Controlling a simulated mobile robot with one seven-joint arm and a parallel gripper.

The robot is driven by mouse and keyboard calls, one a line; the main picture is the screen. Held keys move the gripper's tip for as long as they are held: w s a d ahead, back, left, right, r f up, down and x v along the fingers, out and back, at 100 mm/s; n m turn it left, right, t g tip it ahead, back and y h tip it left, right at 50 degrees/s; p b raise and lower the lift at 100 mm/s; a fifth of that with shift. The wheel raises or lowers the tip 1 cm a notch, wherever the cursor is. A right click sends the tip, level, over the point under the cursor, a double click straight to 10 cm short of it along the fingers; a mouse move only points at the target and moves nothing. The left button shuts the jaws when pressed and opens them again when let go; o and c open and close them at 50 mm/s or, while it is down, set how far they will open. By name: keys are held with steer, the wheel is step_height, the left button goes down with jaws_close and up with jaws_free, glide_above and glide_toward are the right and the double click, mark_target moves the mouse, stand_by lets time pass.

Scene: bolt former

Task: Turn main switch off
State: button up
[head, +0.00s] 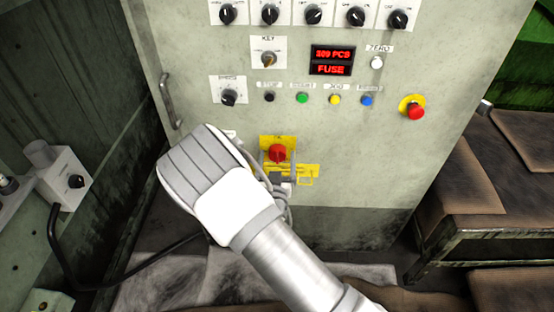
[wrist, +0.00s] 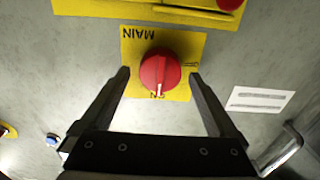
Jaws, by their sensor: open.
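The main switch is a red rotary knob (head: 277,153) on a yellow plate on the cabinet front. In the wrist view the knob (wrist: 160,72) fills the middle of its plate, whose label MAIN appears upside down. A white pointer line on the knob points down in that view, to the ON mark. My gripper (wrist: 160,76) is open, with one finger to each side of the knob. I cannot tell whether either finger touches it.
Rotary switches, coloured buttons and a red display (head: 332,60) reading FUSE sit above the switch. A red emergency button (head: 415,108) is to the right. A second yellow plate (head: 300,171) and cables are just below the switch. A metal handle (head: 171,101) stands out at the left edge.

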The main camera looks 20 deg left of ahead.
steer(key=shift+c, duration=0.3)
steer(key=c, duration=1.3)
steer(key=shift+n, duration=0.3)
steer(key=n, duration=0.4)
steer(key=shift+a+b, duration=0.1)
steer(key=shift+b, duration=0.25)
steer(key=n, duration=0.4)
steer(key=shift+a, duration=0.1)
steer(key=n, duration=0.5)
steer(key=shift+a+f+n, duration=0.1)
steer(key=shift+f+n, duration=0.05)
steer(key=shift+n, duration=1.85)
steer(key=shift+f, duration=0.1)
